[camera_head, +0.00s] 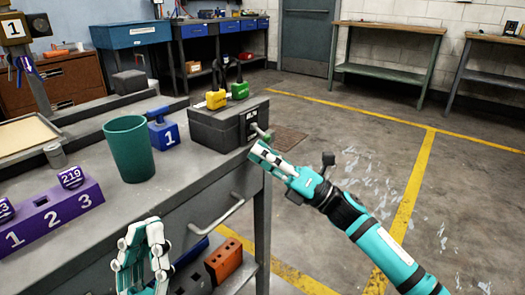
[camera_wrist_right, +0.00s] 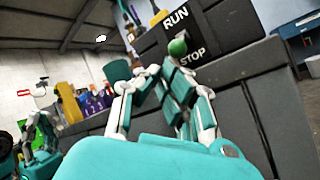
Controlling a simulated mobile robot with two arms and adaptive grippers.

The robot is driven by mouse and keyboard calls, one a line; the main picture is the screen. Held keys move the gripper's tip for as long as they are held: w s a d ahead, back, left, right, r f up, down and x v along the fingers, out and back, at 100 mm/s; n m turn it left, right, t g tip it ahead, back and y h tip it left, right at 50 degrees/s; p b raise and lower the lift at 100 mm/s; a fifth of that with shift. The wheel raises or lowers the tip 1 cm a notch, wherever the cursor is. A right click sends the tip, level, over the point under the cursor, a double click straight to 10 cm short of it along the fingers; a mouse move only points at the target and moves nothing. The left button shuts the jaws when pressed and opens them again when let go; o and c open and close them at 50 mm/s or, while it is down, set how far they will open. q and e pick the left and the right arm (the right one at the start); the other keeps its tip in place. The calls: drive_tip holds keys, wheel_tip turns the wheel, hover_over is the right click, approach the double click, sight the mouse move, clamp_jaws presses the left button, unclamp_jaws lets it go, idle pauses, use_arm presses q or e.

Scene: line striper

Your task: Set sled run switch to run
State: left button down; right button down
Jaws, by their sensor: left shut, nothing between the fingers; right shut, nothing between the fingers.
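The sled run switch is a lever (camera_head: 261,131) on the end face of a dark grey box (camera_head: 222,126) at the bench's right end. In the right wrist view its green knob (camera_wrist_right: 178,46) stands out between the RUN and STOP labels; I cannot tell which way it is set. My right gripper (camera_head: 257,152) is shut and empty, just below the lever in the head view. In the wrist view its fingertips (camera_wrist_right: 160,70) are below and left of the knob; contact is unclear. My left gripper (camera_head: 150,225) is shut and empty at the bench's front edge.
Yellow (camera_head: 216,99) and green (camera_head: 239,90) padlock-like blocks sit on the box. A teal cup (camera_head: 130,148), a blue block (camera_head: 163,133) and a purple numbered rack (camera_head: 52,216) stand on the bench. A drawer handle (camera_head: 217,215) juts out below. Floor to the right is open.

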use_arm(q)
drive_tip(key=shift+w+f+g+y+p, duration=1.85)
drive_tip(key=shift+w+f+g, duration=2.7)
drive_tip(key=shift+f, duration=1)
drive_tip(key=s+a+f+g+y+p, duration=0.1)
drive_tip(key=s+f+g+p, duration=0.1)
drive_tip(key=f+g, duration=0.3)
drive_tip(key=s+a+f+g+y+p, duration=0.2)
drive_tip(key=s+f+g, duration=0.2)
drive_tip(key=f, duration=0.6)
drive_tip(key=shift+n+g, duration=0.3)
drive_tip(key=shift+g, duration=0.45)
use_arm(e)
drive_tip(key=shift+s+d+r+m+h, duration=0.15)
drive_tip(key=shift+r+m+h, duration=0.15)
drive_tip(key=shift+h, duration=0.3)
drive_tip(key=shift+s+d+r+m+h, duration=0.15)
drive_tip(key=shift+r+m+h, duration=0.15)
drive_tip(key=shift+h, duration=0.3)
use_arm(q)
drive_tip(key=shift+s+a+f, duration=0.1)
drive_tip(key=shift+s+f, duration=0.1)
drive_tip(key=shift+s, duration=0.05)
use_arm(e)
drive_tip(key=shift+w, duration=0.1)
